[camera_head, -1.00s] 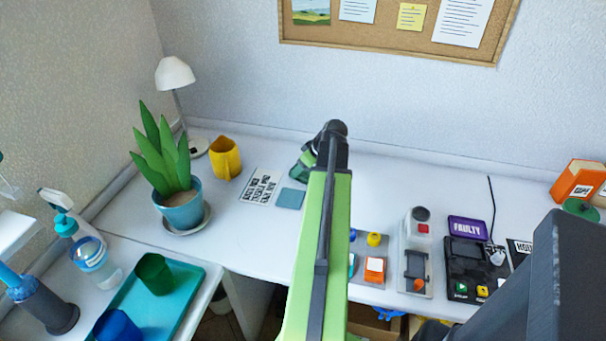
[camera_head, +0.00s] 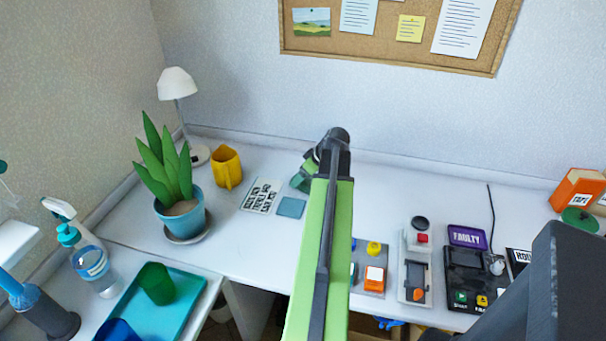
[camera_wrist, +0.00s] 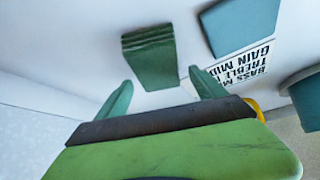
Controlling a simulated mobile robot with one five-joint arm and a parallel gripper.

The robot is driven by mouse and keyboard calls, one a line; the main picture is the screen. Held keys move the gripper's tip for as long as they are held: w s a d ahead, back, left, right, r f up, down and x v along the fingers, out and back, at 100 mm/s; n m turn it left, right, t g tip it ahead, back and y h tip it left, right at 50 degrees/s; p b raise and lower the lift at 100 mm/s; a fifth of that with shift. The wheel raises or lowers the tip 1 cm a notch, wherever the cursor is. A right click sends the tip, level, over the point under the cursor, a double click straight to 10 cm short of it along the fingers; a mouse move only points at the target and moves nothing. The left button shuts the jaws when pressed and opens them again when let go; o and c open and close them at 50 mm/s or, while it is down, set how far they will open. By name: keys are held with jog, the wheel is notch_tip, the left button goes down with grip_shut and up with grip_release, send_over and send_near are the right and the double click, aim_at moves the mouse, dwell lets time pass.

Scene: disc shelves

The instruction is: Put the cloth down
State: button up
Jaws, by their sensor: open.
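A dark green folded cloth (camera_wrist: 150,57) with stacked folds shows in the wrist view, just beyond my fingertips. It appears to lie on the white desk, but any small gap beneath it is hard to judge. My gripper (camera_wrist: 160,77) is open, its two teal fingers spread apart, with the cloth's near end between and ahead of their tips. In the head view my gripper (camera_head: 304,177) is over the middle of the desk, largely hidden behind my arm. The cloth cannot be clearly told from the gripper there.
A teal square pad (camera_head: 291,207) and a lettered label card (camera_head: 262,195) lie beside the gripper. A yellow mug (camera_head: 227,167) and a potted plant (camera_head: 180,215) stand left. Devices and a purple FAULTY tag (camera_head: 467,237) are right. The back strip of desk is clear.

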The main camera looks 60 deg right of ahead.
jog(key=p+v, duration=0.8)
jog(key=v, duration=0.2)
jog(key=shift+s+r, duration=0.25)
jog(key=shift+r, duration=0.15)
jog(key=shift+s, duration=0.1)
